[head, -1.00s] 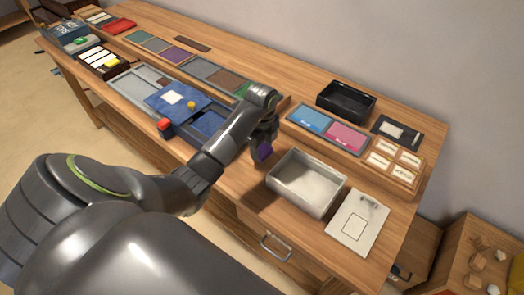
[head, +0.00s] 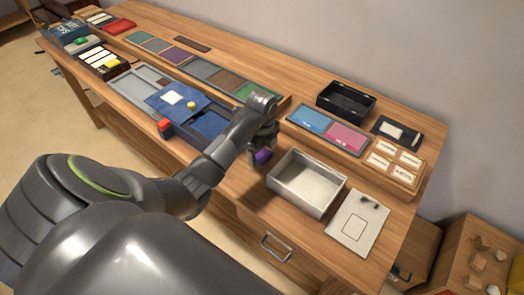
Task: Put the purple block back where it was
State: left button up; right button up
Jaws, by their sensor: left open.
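The small purple block (head: 262,157) is in the middle of the head view, just left of the open metal tray (head: 286,185). My left gripper (head: 262,148) is open, pointing down with its fingertips at the block. The fingers partly hide the block, and I cannot tell whether they touch it. I also cannot tell whether the block rests on the table (head: 225,195) or is slightly above it. My right gripper is not in view.
A blue box (head: 212,122) with a red block (head: 165,125) at its corner stands to the left. Coloured panels (head: 325,128), a black tray (head: 347,98) and a white card (head: 356,225) lie to the right. Bare wood shows in front of the metal tray.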

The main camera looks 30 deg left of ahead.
aim_at(262, 153)
pick_arm(q)
jog(key=shift+r, duration=0.3)
notch_tip(262, 153, up, 4)
jog(key=shift+w+r+b, duration=0.1)
jog(key=shift+r+b, duration=0.15)
jog(key=shift+b, duration=0.25)
notch_tip(262, 153, up, 7)
jog(key=p, duration=0.7)
